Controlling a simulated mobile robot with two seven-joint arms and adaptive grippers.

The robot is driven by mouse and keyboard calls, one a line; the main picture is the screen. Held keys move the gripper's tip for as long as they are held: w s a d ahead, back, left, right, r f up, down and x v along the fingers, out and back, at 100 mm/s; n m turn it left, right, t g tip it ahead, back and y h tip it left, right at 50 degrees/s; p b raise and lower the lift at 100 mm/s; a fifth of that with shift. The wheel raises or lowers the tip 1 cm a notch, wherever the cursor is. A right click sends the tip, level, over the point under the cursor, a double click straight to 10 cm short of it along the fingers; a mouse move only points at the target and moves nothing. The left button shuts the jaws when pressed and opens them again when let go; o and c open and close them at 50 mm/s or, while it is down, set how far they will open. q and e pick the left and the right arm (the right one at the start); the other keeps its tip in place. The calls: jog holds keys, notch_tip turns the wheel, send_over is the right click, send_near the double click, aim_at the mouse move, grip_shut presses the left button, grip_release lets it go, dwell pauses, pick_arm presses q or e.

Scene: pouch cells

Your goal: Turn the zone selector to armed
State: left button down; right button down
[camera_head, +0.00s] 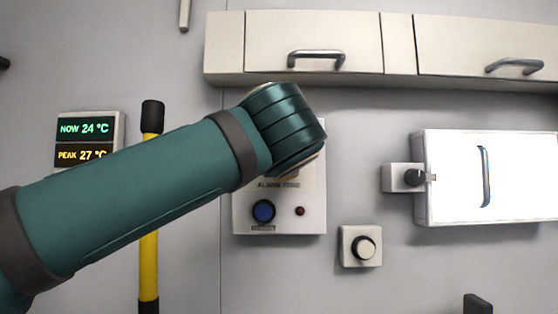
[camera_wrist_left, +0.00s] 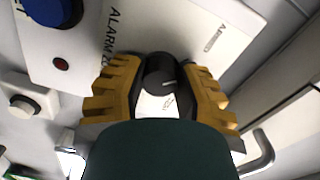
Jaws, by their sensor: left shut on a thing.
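The zone selector is a black round knob (camera_wrist_left: 160,69) with a short white mark, on a pale panel lettered "ALARM ZONE". My left gripper (camera_wrist_left: 159,76) has its yellow fingers on both sides of the knob and is shut on it. The small labels around the knob are too blurred or covered to read, so I cannot tell which setting the mark points to. In the head view the alarm panel (camera_head: 281,218) shows below my left forearm, which hides the knob and the fingers. My right gripper is in neither view.
The panel has a blue button (camera_head: 263,210) and a red lamp (camera_head: 300,211). Cabinets (camera_head: 315,48) hang above. A yellow bar (camera_head: 149,240) and a temperature display (camera_head: 88,139) are left.

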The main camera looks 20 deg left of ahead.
pick_arm(q)
jog(key=shift+n, duration=0.4)
jog(key=c, duration=0.6)
grip_release()
jog(key=v, duration=1.2)
